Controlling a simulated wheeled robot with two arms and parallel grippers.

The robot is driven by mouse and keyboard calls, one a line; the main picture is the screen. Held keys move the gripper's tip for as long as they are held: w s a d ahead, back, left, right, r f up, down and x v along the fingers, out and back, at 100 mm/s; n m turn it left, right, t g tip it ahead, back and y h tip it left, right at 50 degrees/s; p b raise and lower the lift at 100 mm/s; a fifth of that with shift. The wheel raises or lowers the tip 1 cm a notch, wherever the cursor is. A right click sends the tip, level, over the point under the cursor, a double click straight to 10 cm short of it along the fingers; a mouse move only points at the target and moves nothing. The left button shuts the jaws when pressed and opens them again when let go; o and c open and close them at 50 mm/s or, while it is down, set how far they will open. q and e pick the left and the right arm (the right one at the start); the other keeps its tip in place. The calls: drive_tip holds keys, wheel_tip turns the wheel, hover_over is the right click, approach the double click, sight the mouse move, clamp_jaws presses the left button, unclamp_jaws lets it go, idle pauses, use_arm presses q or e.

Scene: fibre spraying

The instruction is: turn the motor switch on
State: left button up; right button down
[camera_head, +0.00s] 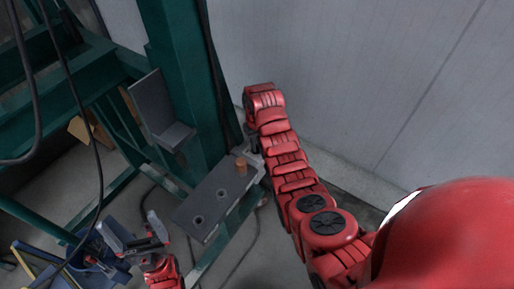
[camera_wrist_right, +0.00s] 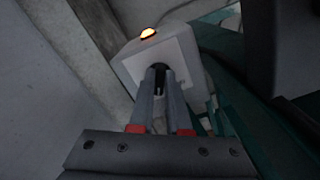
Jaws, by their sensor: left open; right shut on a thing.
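In the right wrist view a pale switch box (camera_wrist_right: 180,58) stands tilted in the picture, with a glowing orange lamp (camera_wrist_right: 148,33) on its top. A dark motor switch knob (camera_wrist_right: 158,68) sits on its front face. My right gripper (camera_wrist_right: 160,78) reaches the box with its two fingertips close together around the knob, shut on it. The fingertips partly hide the knob, so its turn angle cannot be read. In the head view the switch box is not clearly visible behind my right arm. My left gripper (camera_head: 133,240) is open and empty at the lower left.
A grey metal plate (camera_head: 213,198) with holes and an orange-brown cylinder (camera_head: 241,166) lies beside the green post (camera_head: 183,75). A grey bracket (camera_head: 160,112) is fixed on the frame. Dark cables hang at the left. A pale wall (camera_head: 350,80) is behind my right arm.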

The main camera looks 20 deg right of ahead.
drive_tip(key=shift+m+b, duration=0.35)
drive_tip(key=shift+m, duration=0.15)
drive_tip(key=c, duration=0.9)
unclamp_jaws()
